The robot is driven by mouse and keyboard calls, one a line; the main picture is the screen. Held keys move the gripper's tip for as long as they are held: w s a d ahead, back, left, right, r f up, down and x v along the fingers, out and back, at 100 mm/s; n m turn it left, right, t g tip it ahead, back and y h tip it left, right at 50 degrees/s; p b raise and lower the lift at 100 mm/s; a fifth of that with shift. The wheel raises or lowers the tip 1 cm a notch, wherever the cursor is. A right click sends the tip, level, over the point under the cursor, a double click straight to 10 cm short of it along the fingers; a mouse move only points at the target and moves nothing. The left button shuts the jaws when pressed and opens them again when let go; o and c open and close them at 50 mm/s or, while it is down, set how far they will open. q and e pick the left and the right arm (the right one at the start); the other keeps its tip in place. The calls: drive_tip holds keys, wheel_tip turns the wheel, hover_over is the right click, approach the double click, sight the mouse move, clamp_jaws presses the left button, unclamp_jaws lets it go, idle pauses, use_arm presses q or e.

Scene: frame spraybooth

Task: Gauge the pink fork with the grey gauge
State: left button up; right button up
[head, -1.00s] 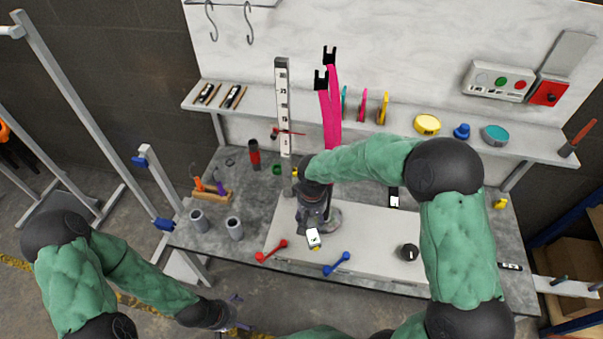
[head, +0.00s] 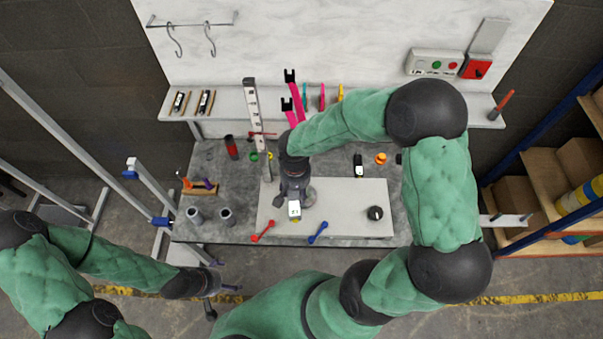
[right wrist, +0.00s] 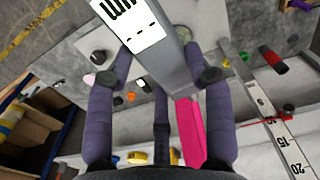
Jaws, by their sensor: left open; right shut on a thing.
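The pink fork (head: 297,99) stands upright at the back of the bench, with black forked tips at its top; its lower part is hidden behind my right arm. In the right wrist view the pink fork (right wrist: 188,130) shows beyond the fingers. My right gripper (head: 294,200) is over the pale board, shut on the grey gauge, whose white display (head: 294,209) faces up. In the right wrist view the grey gauge (right wrist: 168,62) lies between the two fingers. My left gripper (head: 215,283) is open and empty, low in front of the bench.
An upright height scale (head: 252,110) stands left of the fork. A red wrench (head: 262,231), a blue wrench (head: 318,232) and a black knob (head: 375,213) lie near the board's front (head: 345,205). Grey cups (head: 195,215) stand left. The board's right half is mostly clear.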

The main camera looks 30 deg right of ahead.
use_arm(q)
wheel_tip(320, 180, up, 6)
drive_tip(key=p, duration=0.5)
drive_tip(key=shift+r, duration=0.25)
use_arm(e)
wheel_tip(320, 180, up, 6)
drive_tip(key=s+m, duration=0.1)
drive_tip(key=s, duration=0.1)
drive_tip(key=shift+s+d, duration=0.15)
drive_tip(key=shift+d, duration=0.1)
use_arm(q)
drive_tip(key=shift+f, duration=0.15)
use_arm(e)
drive_tip(key=shift+f, duration=0.15)
use_arm(q)
drive_tip(key=shift+f+b, duration=0.45)
drive_tip(key=shift+b, duration=0.15)
use_arm(e)
drive_tip(key=shift+w+d, duration=0.45)
drive_tip(key=shift+w, duration=0.3)
drive_tip(key=shift+w+d, duration=0.5)
drive_tip(key=shift+w, duration=0.2)
drive_tip(key=shift+w+d, duration=0.45)
drive_tip(key=shift+w, duration=0.3)
use_arm(q)
drive_tip(key=shift+f, duration=0.25)
use_arm(e)
drive_tip(key=shift+w+d, duration=0.45)
drive_tip(key=shift+w, duration=0.35)
drive_tip(key=shift+s, duration=0.1)
